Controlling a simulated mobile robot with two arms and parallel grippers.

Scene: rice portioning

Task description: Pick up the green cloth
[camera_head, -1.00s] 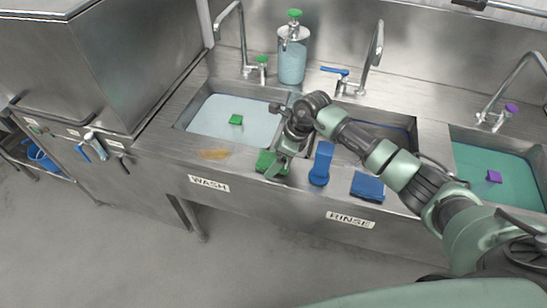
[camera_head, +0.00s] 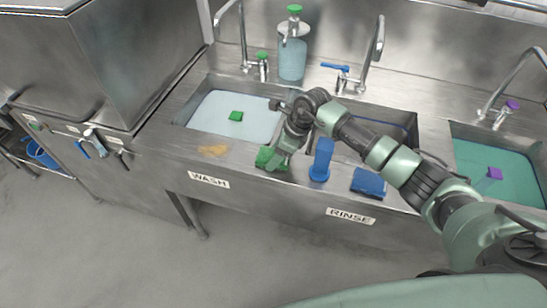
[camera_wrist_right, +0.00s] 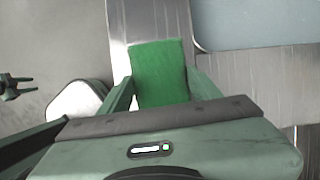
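The green cloth (camera_head: 265,158) lies at the front edge of the steel counter, just in front of the wash basin, and looks bunched up. In the right wrist view the cloth (camera_wrist_right: 158,72) stands between the two fingers, which touch its sides. My right gripper (camera_head: 276,161) points down at the cloth and is shut on it; the arm partly hides the contact in the head view. A small gripper, my left (camera_wrist_right: 30,86), shows at the left edge of the right wrist view, over the floor, empty with fingers apart.
A yellowish smear (camera_head: 213,150) is left of the green cloth. A soap dispenser (camera_head: 292,58) and taps stand behind.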

